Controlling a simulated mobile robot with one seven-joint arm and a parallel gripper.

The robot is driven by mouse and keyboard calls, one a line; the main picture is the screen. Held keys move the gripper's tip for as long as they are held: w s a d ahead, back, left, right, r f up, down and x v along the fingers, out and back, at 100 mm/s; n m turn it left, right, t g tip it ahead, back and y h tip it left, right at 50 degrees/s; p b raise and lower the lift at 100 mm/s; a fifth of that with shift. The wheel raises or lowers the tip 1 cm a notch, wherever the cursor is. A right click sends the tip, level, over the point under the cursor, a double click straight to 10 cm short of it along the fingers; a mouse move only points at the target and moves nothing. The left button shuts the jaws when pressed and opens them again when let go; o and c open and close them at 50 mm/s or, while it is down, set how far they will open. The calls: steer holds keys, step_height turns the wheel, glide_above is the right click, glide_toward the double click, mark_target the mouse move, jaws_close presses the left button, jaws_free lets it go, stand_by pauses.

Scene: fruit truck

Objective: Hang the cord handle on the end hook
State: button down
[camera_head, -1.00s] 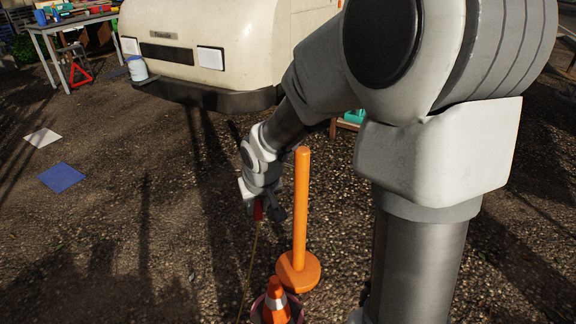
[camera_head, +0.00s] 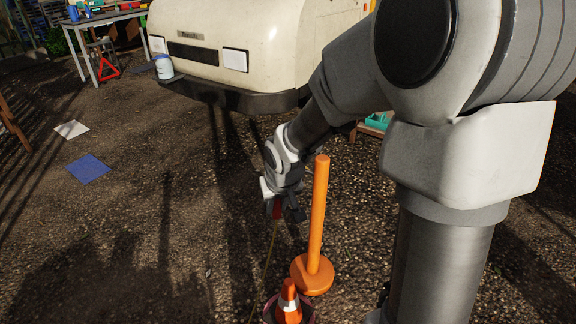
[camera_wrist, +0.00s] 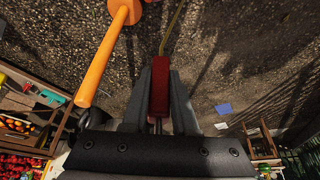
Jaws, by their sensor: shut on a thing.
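My gripper (camera_head: 279,204) is shut on a red handle (camera_head: 276,211) in the head view, hanging above the gravel. In the wrist view the red handle (camera_wrist: 159,86) sits between the two dark fingers. A thin yellowish cord (camera_head: 267,262) runs down from the handle toward the ground; it also shows in the wrist view (camera_wrist: 172,30). I cannot make out the end hook in either view.
An orange post (camera_head: 317,215) on a round base stands just right of my gripper. A striped cone (camera_head: 289,302) in a dark red container is in front. A cream truck (camera_head: 240,45) stands behind. Open gravel lies to the left, with a blue sheet (camera_head: 88,169).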

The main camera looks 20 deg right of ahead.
steer(key=r+p, duration=1)
steer(key=p, duration=0.1)
steer(key=s+r+p, duration=0.1)
steer(key=r+p, duration=0.4)
steer(key=p, duration=0.1)
steer(key=shift+s+r, duration=0.1)
steer(key=shift+r, duration=0.1)
steer(key=shift+s+r+p, duration=0.1)
steer(key=shift+r+p, duration=0.45)
steer(key=shift+p, duration=0.2)
steer(key=shift+d+r, duration=0.1)
steer(key=shift+d, duration=0.05)
